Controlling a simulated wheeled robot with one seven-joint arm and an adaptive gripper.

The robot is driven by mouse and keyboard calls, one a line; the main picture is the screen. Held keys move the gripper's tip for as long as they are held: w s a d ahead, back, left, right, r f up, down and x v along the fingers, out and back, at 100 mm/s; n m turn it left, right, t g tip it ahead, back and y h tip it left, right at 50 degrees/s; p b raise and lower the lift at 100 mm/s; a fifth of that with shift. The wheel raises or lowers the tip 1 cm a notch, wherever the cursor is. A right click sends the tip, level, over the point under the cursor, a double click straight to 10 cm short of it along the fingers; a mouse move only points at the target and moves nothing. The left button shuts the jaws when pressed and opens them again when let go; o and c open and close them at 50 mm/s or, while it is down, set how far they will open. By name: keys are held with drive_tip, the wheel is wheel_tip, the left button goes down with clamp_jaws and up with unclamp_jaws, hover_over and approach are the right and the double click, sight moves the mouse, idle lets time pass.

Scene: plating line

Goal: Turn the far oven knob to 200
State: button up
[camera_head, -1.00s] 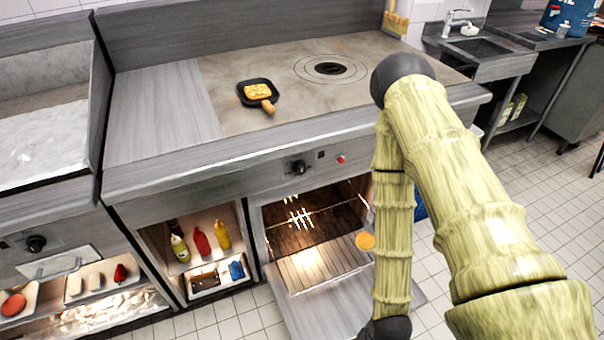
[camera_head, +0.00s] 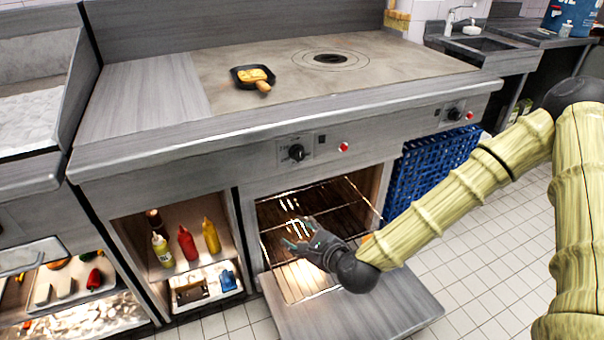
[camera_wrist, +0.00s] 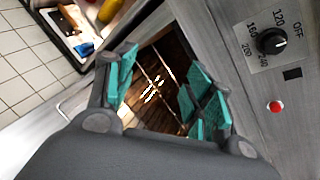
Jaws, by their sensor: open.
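Two black oven knobs show on the stove front in the head view: one above the open oven (camera_head: 296,152) and one at the right end (camera_head: 455,113). The frames do not settle which is the far one. The knob above the oven also shows in the wrist view (camera_wrist: 270,41), on a plate marked OFF, 120, 160, 200 and more; its setting is too small to tell. My gripper (camera_head: 299,238) is open and empty in front of the oven opening, below that knob and apart from it. Its teal-padded fingers also show in the wrist view (camera_wrist: 160,92).
The lowered oven door (camera_head: 355,312) sticks out below my gripper. A red button (camera_head: 344,147) sits right of the nearer knob. A blue crate (camera_head: 425,172) stands under the right knob. A black pan (camera_head: 240,77) with food is on the cooktop. Bottles and a tray fill the left shelf.

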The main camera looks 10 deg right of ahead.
sight(301, 156)
drive_tip(key=w+d+r+m+t+h+b, duration=0.1)
drive_tip(key=w+d+r+m+t+b, duration=0.45)
drive_tip(key=w+r+m, duration=0.45)
drive_tip(key=shift+n, duration=0.4)
drive_tip(key=x, duration=0.3)
drive_tip(key=r+x, duration=0.1)
drive_tip(key=x, duration=0.4)
drive_tip(key=shift+w+a+r, duration=0.1)
drive_tip(key=shift+w+r, duration=0.05)
drive_tip(key=shift+w, duration=0.15)
drive_tip(key=c, duration=1)
